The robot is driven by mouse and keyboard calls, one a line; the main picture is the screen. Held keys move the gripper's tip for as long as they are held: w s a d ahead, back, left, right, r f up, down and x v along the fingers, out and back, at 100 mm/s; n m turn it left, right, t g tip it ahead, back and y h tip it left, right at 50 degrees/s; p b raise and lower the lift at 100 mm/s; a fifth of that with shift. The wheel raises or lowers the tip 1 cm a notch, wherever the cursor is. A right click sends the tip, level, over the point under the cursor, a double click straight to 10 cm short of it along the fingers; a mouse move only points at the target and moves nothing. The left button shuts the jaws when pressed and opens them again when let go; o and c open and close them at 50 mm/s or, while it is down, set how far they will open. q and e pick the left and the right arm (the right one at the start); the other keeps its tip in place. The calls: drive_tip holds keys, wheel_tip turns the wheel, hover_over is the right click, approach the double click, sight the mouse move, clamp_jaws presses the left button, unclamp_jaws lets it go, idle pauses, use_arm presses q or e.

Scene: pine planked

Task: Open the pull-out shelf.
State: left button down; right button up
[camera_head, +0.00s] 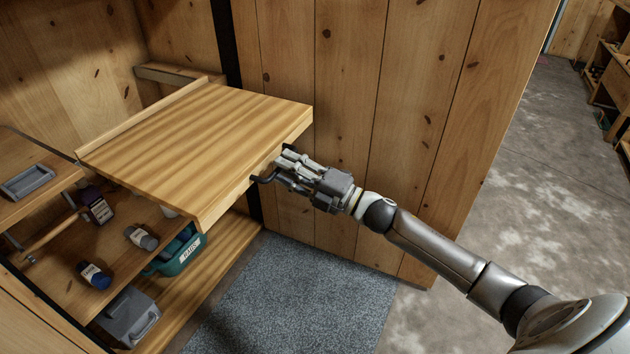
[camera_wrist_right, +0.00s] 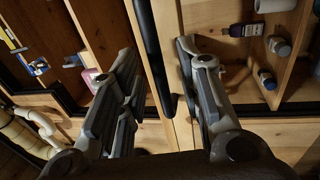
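The pull-out shelf (camera_head: 205,130) is a striped wooden board at the left in the head view. It sticks out well beyond the shelves below it. A dark handle (camera_head: 264,179) shows at its front edge, partly hidden by my right gripper (camera_head: 280,167). In the right wrist view my right gripper (camera_wrist_right: 157,47) has its two fingers spread. The dark bar of the handle (camera_wrist_right: 153,55) runs between them, with gaps visible on both sides. The right gripper is open at the handle, not closed on it. My left gripper is not in view.
Below the board, a lower shelf holds a dark bottle (camera_head: 97,207), a jar (camera_head: 141,238) and a blue-capped jar (camera_head: 95,275). A teal bin (camera_head: 178,254) and a grey box (camera_head: 127,316) stand lower. A wooden panel (camera_head: 350,120) stands behind my gripper. The grey floor mat (camera_head: 300,300) is clear.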

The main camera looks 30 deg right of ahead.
drive_tip(key=v, duration=1)
drive_tip(key=shift+d, duration=0.1)
